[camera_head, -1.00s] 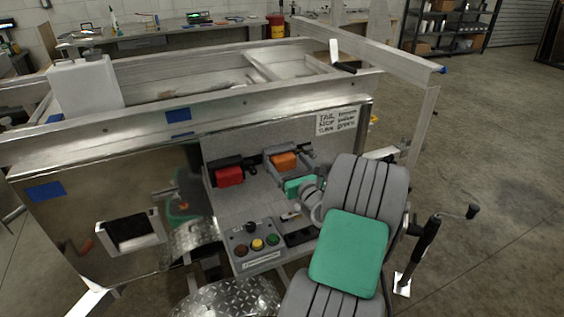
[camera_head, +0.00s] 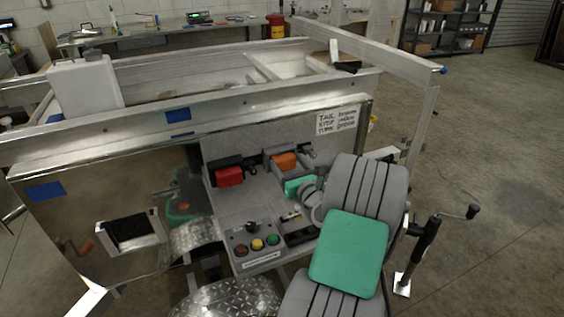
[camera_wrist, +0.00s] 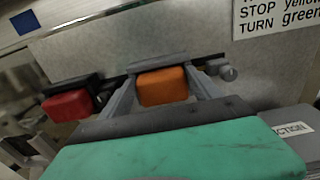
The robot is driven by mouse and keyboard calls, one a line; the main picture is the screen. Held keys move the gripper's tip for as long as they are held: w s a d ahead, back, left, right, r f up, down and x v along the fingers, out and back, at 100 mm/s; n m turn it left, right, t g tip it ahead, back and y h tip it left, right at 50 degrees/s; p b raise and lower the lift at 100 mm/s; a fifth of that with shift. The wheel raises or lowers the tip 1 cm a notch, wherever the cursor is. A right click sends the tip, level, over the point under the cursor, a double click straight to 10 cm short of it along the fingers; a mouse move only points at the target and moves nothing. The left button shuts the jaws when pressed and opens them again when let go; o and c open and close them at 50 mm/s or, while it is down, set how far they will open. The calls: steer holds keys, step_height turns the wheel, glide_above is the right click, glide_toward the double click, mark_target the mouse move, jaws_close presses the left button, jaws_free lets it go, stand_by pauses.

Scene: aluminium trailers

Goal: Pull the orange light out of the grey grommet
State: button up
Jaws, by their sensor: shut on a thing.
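The orange light (camera_head: 284,161) is on the upper right of the upright grey panel. In the wrist view the orange light (camera_wrist: 163,86) sits between the two grey fingers of my gripper (camera_wrist: 160,92), which is shut on its sides. A grey strip (camera_wrist: 157,62) runs along the light's upper edge; it looks like part of the grey grommet, mostly hidden behind the light and the fingers. I cannot tell whether the light is clear of the grommet. In the head view my gripper (camera_head: 287,167) is partly hidden by my arm.
A red light (camera_head: 229,176) sits in a dark mount to the left. A switch box (camera_head: 257,248) with coloured buttons stands below. A crank jack (camera_head: 427,245) stands right of my arm. Trailer rails (camera_head: 230,107) run above.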

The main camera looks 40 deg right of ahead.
steer(key=shift+v, duration=2.25)
steer(key=shift+s, duration=0.1)
steer(key=shift+p+v, duration=0.35)
steer(key=shift+v, duration=2.55)
